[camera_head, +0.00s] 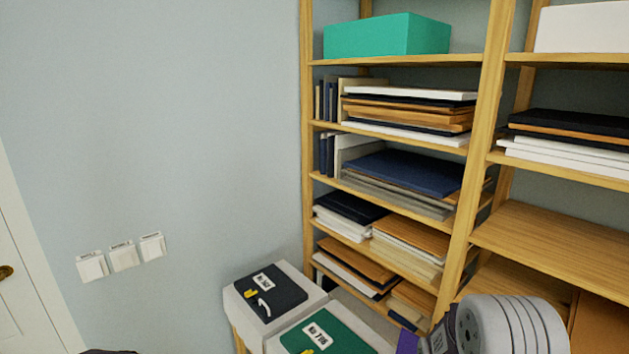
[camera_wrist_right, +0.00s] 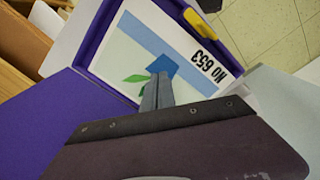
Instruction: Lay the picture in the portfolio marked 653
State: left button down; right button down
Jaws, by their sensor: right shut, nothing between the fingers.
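A purple portfolio (camera_wrist_right: 95,62) with a raised rim and a yellow clasp (camera_wrist_right: 201,22) fills the upper part of the right wrist view. The mark NO 653 shows tilted and upside down at its right side. The picture (camera_wrist_right: 140,55), white with a blue band, a blue shape and green leaves, lies within the purple rim. My right gripper (camera_wrist_right: 158,92) is shut and empty, its fingertips in front of the picture; I cannot tell whether they touch it. In the head view only a purple sliver (camera_head: 408,342) shows beside my right arm. My left gripper is not in view.
A dark portfolio (camera_head: 285,300) and a green portfolio marked No 716 (camera_head: 340,340) lie on pale stands at the bottom. A wooden shelf (camera_head: 395,60) with stacked papers and a green box (camera_head: 385,36) stands behind. Wall switches (camera_head: 123,256) are at left.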

jog(key=shift+f+b, duration=0.6)
jog(key=shift+f, duration=0.15)
dwell(0.7)
jog(key=shift+s+d, duration=0.15)
jog(key=shift+d, duration=0.15)
dwell(0.4)
notch_tip(320, 180, up, 7)
jog(key=p, duration=0.6)
jog(key=shift+p, duration=0.3)
